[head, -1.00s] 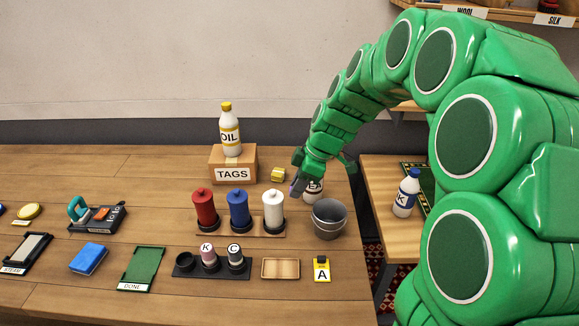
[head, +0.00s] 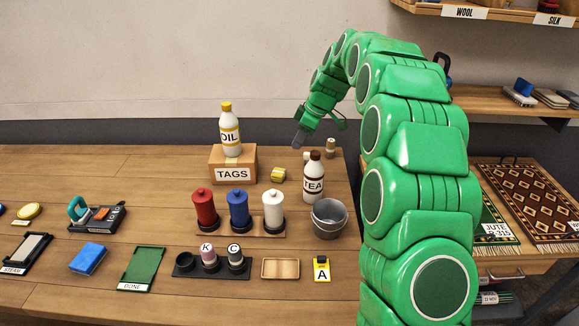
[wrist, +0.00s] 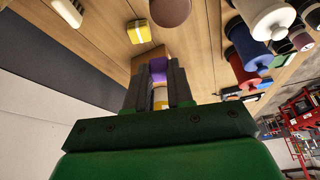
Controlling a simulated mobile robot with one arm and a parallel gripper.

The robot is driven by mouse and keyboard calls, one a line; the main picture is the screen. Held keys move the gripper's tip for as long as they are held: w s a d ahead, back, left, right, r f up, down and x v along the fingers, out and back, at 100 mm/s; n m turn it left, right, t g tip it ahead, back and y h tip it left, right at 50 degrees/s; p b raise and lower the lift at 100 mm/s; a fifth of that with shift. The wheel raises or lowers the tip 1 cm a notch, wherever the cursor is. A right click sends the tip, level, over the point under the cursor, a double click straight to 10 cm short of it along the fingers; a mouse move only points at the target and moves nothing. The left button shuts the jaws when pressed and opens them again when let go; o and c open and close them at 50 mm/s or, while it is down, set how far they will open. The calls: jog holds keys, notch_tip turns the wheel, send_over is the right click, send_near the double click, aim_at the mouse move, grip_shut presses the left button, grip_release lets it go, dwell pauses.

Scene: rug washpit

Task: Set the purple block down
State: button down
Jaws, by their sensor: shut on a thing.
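The purple block (wrist: 158,66) shows between the two dark fingers of my gripper (wrist: 157,78) in the wrist view. My gripper is shut on it. In the head view my gripper (head: 299,138) is in the air above the back right part of the wooden table (head: 130,170), to the right of the oil bottle and above the tea bottle. The block is too small there to tell apart from the fingertips.
Near my gripper are the tea bottle (head: 314,180), the oil bottle (head: 230,138) on the tags box (head: 233,166), and a yellow block (head: 278,175).

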jog(key=m, duration=0.1)
send_over(289, 165)
jog(key=s+d, duration=0.2)
jog(key=s, duration=0.1)
jog(key=f, duration=0.2)
jog(key=shift+w+a+f+m+t, duration=0.15)
jog(key=shift+w+a+f, duration=0.1)
jog(key=shift+w, duration=0.35)
jog(key=shift+w+a+f+m+t, duration=0.15)
jog(key=shift+w+f, duration=0.1)
jog(key=shift+w, duration=0.3)
jog(key=shift+w, duration=0.1)
jog(key=shift+f, duration=7.55)
jog(key=shift+f, duration=0.15)
jog(key=c, duration=1)
grip_release()
